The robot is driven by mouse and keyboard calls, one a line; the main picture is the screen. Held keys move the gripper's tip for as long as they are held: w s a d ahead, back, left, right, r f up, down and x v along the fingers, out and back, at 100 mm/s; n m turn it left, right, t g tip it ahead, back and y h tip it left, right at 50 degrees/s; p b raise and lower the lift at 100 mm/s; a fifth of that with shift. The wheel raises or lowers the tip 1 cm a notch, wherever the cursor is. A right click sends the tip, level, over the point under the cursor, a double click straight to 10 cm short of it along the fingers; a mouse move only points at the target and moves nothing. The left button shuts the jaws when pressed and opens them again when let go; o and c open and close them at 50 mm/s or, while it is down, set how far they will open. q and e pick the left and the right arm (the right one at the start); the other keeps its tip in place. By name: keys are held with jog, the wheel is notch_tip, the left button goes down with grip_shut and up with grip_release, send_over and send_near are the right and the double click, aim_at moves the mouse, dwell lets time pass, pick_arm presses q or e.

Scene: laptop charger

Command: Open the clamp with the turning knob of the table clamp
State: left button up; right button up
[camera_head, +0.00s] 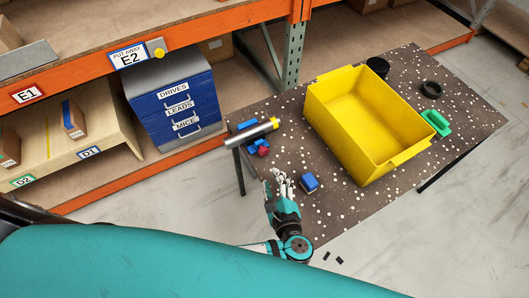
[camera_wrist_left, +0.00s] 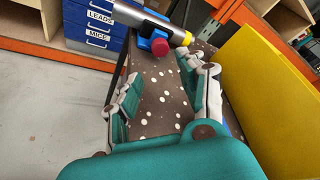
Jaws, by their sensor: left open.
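The blue table clamp (camera_head: 246,142) is at the left edge of the speckled table, with its red turning knob (camera_head: 263,151) facing the front. A grey tube with a yellow end (camera_head: 250,134) lies across the clamp. In the left wrist view the red knob (camera_wrist_left: 160,46) is at the top, below the tube (camera_wrist_left: 140,17) and beside the blue clamp body (camera_wrist_left: 150,31). My left gripper (camera_head: 278,178) is open and empty over the table, in front of the knob and apart from it. In the wrist view its fingertips (camera_wrist_left: 163,84) are spread below the knob. My right gripper is not in view.
A large yellow bin (camera_head: 372,120) stands right of the clamp. A small blue box (camera_head: 309,182) lies right of my left gripper. A green object (camera_head: 436,122) and black round items are further right. Blue drawers (camera_head: 177,108) and orange shelving are behind on the left.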

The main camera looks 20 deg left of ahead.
aim_at(264, 153)
pick_arm(q)
jog(key=x, duration=1.1)
jog(key=shift+w+a+f, duration=0.1)
jog(key=shift+a, duration=0.05)
jog(key=shift+w+a+f, duration=0.15)
jog(key=shift+w+a, duration=0.05)
jog(key=shift+w, duration=0.2)
grip_shut()
jog(key=shift+f+n+t+b, duration=0.4)
jog(key=shift+n+b, duration=0.3)
jog(key=shift+b, duration=0.35)
jog(key=shift+s+r, duration=0.1)
jog(key=shift+r+n, duration=0.25)
jog(key=shift+n, duration=0.05)
